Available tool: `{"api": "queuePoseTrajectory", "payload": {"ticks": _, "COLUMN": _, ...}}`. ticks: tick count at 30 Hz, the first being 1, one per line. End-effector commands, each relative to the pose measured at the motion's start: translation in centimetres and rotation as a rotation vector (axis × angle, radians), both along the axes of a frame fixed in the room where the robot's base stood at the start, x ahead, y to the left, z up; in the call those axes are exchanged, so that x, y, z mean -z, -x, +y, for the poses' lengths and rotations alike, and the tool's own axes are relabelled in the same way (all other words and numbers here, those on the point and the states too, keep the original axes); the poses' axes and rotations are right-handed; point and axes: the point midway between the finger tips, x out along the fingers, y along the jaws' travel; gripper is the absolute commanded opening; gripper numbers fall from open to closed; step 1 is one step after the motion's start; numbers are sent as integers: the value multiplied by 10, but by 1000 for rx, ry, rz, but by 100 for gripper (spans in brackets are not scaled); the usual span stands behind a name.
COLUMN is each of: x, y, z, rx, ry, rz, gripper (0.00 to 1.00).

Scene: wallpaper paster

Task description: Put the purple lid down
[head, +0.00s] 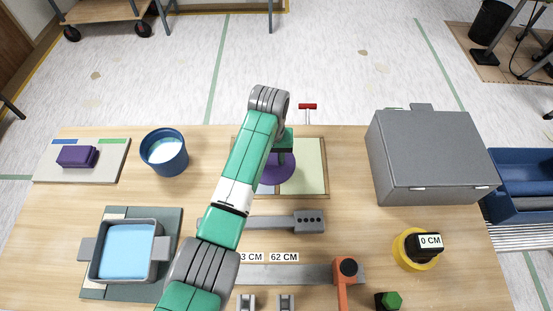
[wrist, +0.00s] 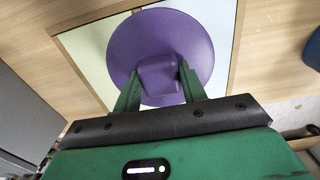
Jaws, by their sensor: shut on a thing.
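The purple lid (wrist: 158,28) is a round disc with a square knob on top. My gripper (wrist: 159,78) is shut on the knob, one green finger on each side. In the head view the lid (head: 284,172) is partly hidden behind my arm and gripper (head: 283,152). It is over the framed board of pale panels (head: 312,165) at the middle back of the table. I cannot tell whether the lid touches the board or hangs just above it.
A blue bucket (head: 165,167) with white contents stands left of the board. A grey case (head: 430,155) stands at right. A purple block (head: 77,156) sits on a small board at far left. A grey tray of blue liquid (head: 126,252) is front left. Metal bars lie in front.

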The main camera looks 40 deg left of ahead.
Motion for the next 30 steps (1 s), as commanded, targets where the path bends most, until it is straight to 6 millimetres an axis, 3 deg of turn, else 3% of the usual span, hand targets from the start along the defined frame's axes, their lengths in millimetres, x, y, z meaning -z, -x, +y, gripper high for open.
{"api": "queuePoseTrajectory", "payload": {"ticks": 6, "x": 4, "y": -27, "z": 8, "rx": 1, "ry": -1, "rz": 1, "gripper": 14}}
{"api": "queuePoseTrajectory", "payload": {"ticks": 14, "x": 6, "y": -33, "z": 10, "rx": -1, "ry": 0, "rz": 1, "gripper": 14}}
{"api": "queuePoseTrajectory", "payload": {"ticks": 19, "x": 39, "y": -31, "z": 10, "rx": -1, "ry": 1, "rz": 2, "gripper": 14}}
{"api": "queuePoseTrajectory", "payload": {"ticks": 29, "x": 42, "y": -32, "z": 10, "rx": -1, "ry": 1, "rz": 1, "gripper": 14}}
{"api": "queuePoseTrajectory", "payload": {"ticks": 30, "x": 41, "y": -32, "z": 10, "rx": -1, "ry": 1, "rz": 1, "gripper": 49}}
